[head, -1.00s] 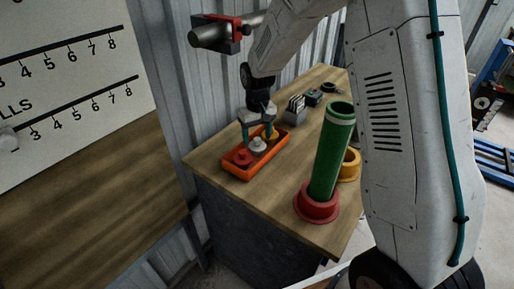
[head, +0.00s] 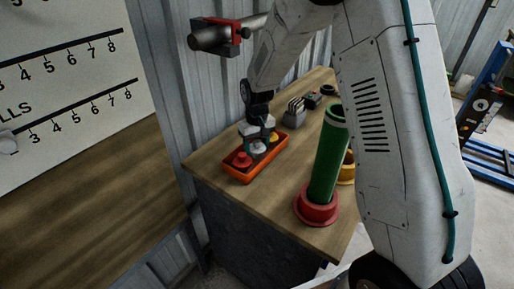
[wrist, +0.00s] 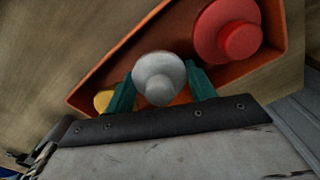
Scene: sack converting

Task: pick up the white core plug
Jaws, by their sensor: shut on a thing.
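The white core plug (wrist: 159,77) is between the two green fingers of my gripper (wrist: 160,88) in the wrist view. My gripper (head: 258,143) is shut on it, down at the orange tray (head: 238,177). In the head view the plug (head: 258,147) shows between the fingers, partly hidden by them. A red plug (wrist: 228,30) lies in the tray on one side, and a yellow plug (wrist: 103,100) on the other, partly hidden by a finger. I cannot tell whether the white plug still touches the tray floor.
The tray is on a wooden bench (head: 215,160). A green tube (head: 328,155) stands in a red flanged ring (head: 317,207) to the right, with a yellow ring (head: 347,168) behind it. A grey block holder (head: 294,115) stands behind the tray.

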